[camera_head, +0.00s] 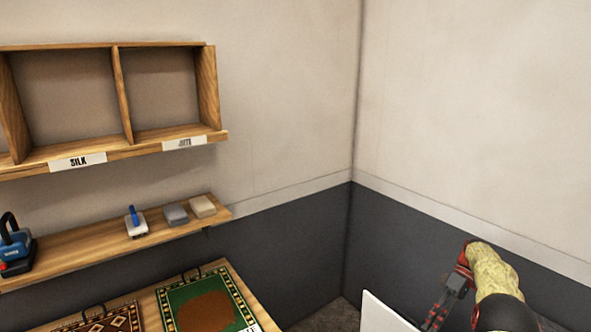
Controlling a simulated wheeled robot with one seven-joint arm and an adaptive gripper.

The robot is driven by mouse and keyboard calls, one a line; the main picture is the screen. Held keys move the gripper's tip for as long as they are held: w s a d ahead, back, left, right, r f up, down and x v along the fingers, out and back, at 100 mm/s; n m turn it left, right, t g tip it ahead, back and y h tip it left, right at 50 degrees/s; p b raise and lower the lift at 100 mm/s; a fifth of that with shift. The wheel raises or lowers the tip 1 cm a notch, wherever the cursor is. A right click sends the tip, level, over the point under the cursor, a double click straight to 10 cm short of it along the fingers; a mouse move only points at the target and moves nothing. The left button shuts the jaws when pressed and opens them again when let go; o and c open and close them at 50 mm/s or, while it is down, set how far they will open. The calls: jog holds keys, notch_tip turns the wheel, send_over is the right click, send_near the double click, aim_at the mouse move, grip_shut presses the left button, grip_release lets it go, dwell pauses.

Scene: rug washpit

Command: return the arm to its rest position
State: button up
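Part of my arm shows at the lower right corner, with a dark rounded joint cut off by the bottom edge. My gripper (455,282) seems to be the red and dark grey part beside it, seen from the side. A mottled yellow-tan piece (492,270) lies against the red part; I cannot tell whether it is held or a cover on the arm. The fingertips are not clear, so I cannot see whether the gripper is open or shut.
A wooden cubby shelf (122,148) labelled SILK and another word hangs left, its visible bays empty. A lower shelf (80,252) holds a blue tool (14,246), a blue-handled brush (135,222) and two blocks. Below, a green-bordered rug (182,302) and a patterned rug (128,316) lie on wood. Walls meet centre-right.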

jog(key=s+a+r+m+t+h, duration=0.1)
jog(key=s+a+r+t+h, duration=0.15)
jog(key=a+r, duration=0.45)
jog(key=s+a+r+m+t+h, duration=0.1)
jog(key=s+a+r+m, duration=0.2)
jog(key=r, duration=0.8)
jog(key=s+a+r+t+h, duration=0.3)
jog(key=s+a+r, duration=0.45)
jog(key=s, duration=0.35)
jog(key=s+a+f+m+t, duration=0.1)
jog(key=s+a+f+t, duration=0.1)
jog(key=s, duration=0.7)
jog(key=s+a+f+m+t, duration=0.1)
jog(key=s+a+m+t, duration=0.1)
jog(key=s, duration=0.6)
jog(key=shift+s+a+f+t+h, duration=0.35)
jog(key=shift+s+a+f+h, duration=0.1)
jog(key=shift+a, duration=0.2)
